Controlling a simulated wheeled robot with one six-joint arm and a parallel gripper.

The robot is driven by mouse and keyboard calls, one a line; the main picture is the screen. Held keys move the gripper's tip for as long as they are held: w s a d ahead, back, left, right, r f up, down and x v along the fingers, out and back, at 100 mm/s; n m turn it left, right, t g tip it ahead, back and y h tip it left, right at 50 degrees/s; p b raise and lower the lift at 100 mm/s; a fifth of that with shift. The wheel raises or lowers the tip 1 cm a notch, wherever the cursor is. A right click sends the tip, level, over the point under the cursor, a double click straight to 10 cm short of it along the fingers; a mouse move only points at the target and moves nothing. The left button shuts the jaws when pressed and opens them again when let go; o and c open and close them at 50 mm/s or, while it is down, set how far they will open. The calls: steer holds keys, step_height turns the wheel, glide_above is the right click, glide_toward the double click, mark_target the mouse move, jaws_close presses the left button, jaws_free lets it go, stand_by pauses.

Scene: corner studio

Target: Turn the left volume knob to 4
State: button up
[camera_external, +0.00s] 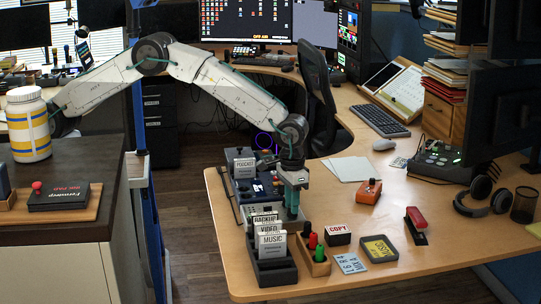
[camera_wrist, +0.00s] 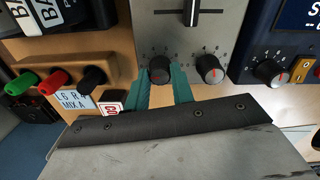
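The left volume knob (camera_wrist: 160,69) is a dark round knob with a reddish mark, low on a grey faceplate (camera_wrist: 160,30) in the wrist view. A matching right knob (camera_wrist: 210,69) with a red mark sits beside it. My gripper (camera_wrist: 164,78) has two green fingers, spread apart, one on each side of the left knob. I cannot tell whether they touch it. The fingers partly cover the dial numbers, and the knob's exact setting is too small to read. In the external view my gripper (camera_external: 291,208) points down at the equipment row near the desk's left edge.
A wooden holder with green, red and black pegs (camera_wrist: 48,82) stands left of the faceplate. A blue panel with another knob (camera_wrist: 268,71) is at the right. In the external view, label boxes (camera_external: 271,243), a red stapler (camera_external: 416,219) and an orange pedal (camera_external: 368,191) lie around.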

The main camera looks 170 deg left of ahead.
steer(key=shift+c, duration=0.7)
steer(key=m, duration=0.6)
steer(key=shift+m, duration=0.4)
steer(key=m, duration=0.6)
steer(key=shift+a, duration=0.1)
steer(key=shift+m, duration=0.4)
steer(key=shift+r, duration=0.1)
steer(key=o, duration=1)
